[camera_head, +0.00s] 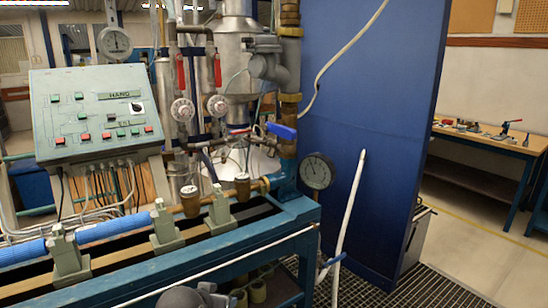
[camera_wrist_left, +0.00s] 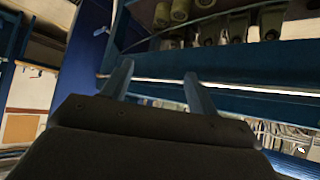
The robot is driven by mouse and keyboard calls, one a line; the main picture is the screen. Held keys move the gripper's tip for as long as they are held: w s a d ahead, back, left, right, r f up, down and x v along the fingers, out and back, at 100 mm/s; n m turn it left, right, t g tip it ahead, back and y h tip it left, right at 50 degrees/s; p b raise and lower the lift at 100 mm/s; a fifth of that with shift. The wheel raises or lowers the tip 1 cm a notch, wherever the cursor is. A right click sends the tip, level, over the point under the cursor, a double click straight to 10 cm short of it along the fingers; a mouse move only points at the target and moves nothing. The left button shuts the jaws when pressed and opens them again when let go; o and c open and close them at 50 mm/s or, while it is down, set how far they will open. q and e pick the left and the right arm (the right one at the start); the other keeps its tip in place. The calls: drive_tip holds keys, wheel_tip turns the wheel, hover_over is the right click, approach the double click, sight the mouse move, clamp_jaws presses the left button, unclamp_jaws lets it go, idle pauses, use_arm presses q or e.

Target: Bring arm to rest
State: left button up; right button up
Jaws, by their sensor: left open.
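My left gripper (camera_wrist_left: 159,70) shows in the left wrist view with its two fingers apart and nothing between them. Beyond the fingers are the blue frame of the testbench and a lower shelf with several round parts (camera_wrist_left: 215,27). In the head view, a dark grey piece at the bottom edge, in front of the bench, looks like part of my arm; its fingers cannot be made out there. My right gripper is in neither view.
The testbench (camera_head: 262,222) carries a control panel (camera_head: 95,112), clamped blue pipe (camera_head: 100,231), valves and a round gauge (camera_head: 317,171). A white hose (camera_head: 350,205) stands to its right. A blue partition (camera_head: 365,120) and a workbench (camera_head: 480,140) lie farther right. Floor grating is open at lower right.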

use_arm(q)
drive_tip(key=s+f+g+p, duration=0.1)
drive_tip(key=s+f+g, duration=0.1)
drive_tip(key=s+f, duration=0.5)
drive_tip(key=s+f+g+p, duration=0.1)
drive_tip(key=s+f+g, duration=0.1)
drive_tip(key=s+f, duration=0.5)
drive_tip(key=s+f+g+p, duration=0.1)
drive_tip(key=s+f+g, duration=0.2)
drive_tip(key=s, duration=1.4)
wheel_tip(320, 180, down, 4)
drive_tip(key=shift+p, duration=0.35)
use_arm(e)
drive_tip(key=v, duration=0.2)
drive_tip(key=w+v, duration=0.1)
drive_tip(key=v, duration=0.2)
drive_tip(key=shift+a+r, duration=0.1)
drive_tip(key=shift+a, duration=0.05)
use_arm(q)
drive_tip(key=shift+d, duration=0.1)
